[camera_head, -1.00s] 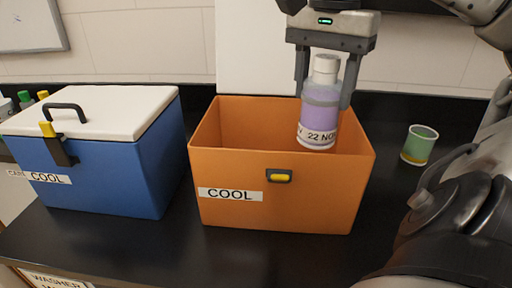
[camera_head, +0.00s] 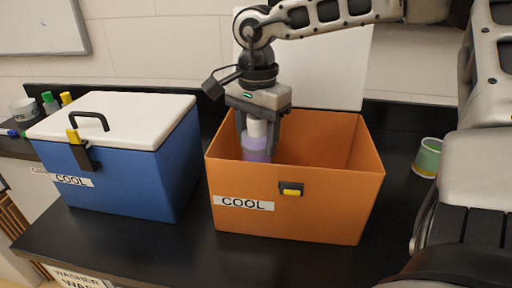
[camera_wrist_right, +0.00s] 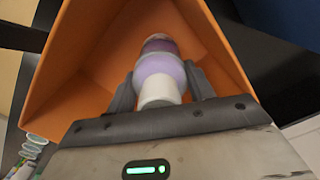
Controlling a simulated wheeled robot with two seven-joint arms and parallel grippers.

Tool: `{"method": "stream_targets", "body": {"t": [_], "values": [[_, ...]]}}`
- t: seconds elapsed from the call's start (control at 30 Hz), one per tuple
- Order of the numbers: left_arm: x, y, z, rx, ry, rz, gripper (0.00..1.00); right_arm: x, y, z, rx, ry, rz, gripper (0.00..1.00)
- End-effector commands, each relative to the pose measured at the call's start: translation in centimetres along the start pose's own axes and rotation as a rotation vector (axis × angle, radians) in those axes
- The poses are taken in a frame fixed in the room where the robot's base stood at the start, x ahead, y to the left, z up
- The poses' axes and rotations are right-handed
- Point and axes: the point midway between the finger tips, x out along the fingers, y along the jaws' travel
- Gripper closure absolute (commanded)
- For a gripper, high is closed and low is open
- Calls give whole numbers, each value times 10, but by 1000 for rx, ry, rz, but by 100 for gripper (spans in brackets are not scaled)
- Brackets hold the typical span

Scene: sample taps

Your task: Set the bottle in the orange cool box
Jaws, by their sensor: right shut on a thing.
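The bottle (camera_head: 256,147) has a white cap and pale purple contents. It is inside the open orange cool box (camera_head: 290,215), towards its left side, and the front wall hides its lower part. My right gripper (camera_head: 257,133) is shut on the bottle from above, with the fingers down inside the box. In the right wrist view the bottle (camera_wrist_right: 158,72) sits between the two fingers, with orange walls (camera_wrist_right: 95,60) around it. I cannot tell whether its base touches the box floor. My left gripper is not in view.
A blue cool box (camera_head: 130,175) with a closed white lid (camera_head: 115,120) stands to the left. A green and yellow cup (camera_head: 428,158) stands to the right. Small capped bottles (camera_head: 50,103) are at the far left. The black bench (camera_head: 185,230) is bare in front.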

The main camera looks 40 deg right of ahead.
Motion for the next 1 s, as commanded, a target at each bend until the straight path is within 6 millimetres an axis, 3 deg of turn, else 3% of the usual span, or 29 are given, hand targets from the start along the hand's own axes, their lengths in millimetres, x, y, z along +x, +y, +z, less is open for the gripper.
{"method": "stream_targets", "body": {"t": [0.27, 0.8, 1.0], "values": [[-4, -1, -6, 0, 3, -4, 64, 31, -2, 1, -1, -1, 2, 91], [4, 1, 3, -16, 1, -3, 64, 43, -2, 0, -1, 1, -1, 91], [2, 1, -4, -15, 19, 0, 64, 45, -2, 0, -1, 1, -1, 91]]}}
